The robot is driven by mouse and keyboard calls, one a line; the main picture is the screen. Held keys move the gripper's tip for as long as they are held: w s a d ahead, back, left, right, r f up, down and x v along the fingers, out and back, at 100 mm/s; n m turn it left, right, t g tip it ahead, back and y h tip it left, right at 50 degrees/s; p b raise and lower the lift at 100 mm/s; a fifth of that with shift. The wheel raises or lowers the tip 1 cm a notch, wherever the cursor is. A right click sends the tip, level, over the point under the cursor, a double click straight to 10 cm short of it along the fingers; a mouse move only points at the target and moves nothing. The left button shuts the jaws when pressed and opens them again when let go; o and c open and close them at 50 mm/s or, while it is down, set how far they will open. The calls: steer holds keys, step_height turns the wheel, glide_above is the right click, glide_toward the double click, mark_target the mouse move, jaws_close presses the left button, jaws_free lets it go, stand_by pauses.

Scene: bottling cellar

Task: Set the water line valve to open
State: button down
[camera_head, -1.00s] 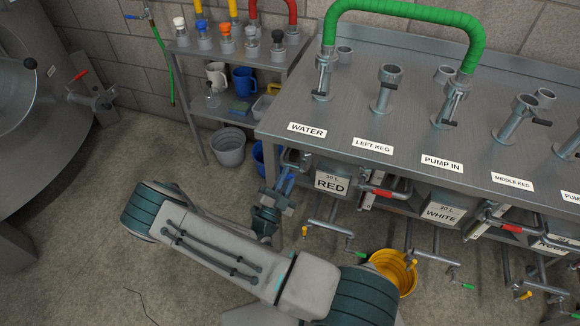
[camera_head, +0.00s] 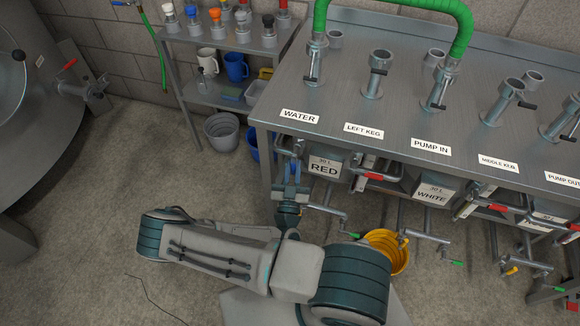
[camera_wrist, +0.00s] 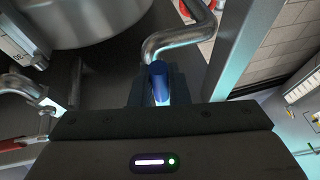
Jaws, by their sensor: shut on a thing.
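The "WATER" label (camera_head: 299,116) is on the front left of the steel table. The water line valve is below it, at the table's left front corner, and is mostly hidden by my gripper in the head view. In the wrist view its blue lever (camera_wrist: 160,80) stands between my fingers, beside a bent steel pipe (camera_wrist: 185,32). My gripper (camera_wrist: 159,92) is shut on this blue lever. In the head view my gripper (camera_head: 290,165) is under the table edge, left of the "RED" keg (camera_head: 323,168). The lever's exact angle to the pipe is hard to tell.
The steel table (camera_head: 345,95) carries several valve fittings and a green hose (camera_head: 400,5). Red-handled valves, such as one handle (camera_head: 372,176), line its front. A yellow bucket (camera_head: 386,252) and a grey bucket (camera_head: 223,132) stand on the floor. Open floor lies to the left.

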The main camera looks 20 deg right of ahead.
steer(key=shift+d+f, duration=0.1)
stand_by(0.4)
steer(key=c, duration=1.4)
jaws_free()
steer(key=shift+d, duration=0.1)
steer(key=b+v, duration=0.1)
steer(key=v, duration=1.2)
steer(key=shift+s+a, duration=0.25)
steer(key=shift+s, duration=0.1)
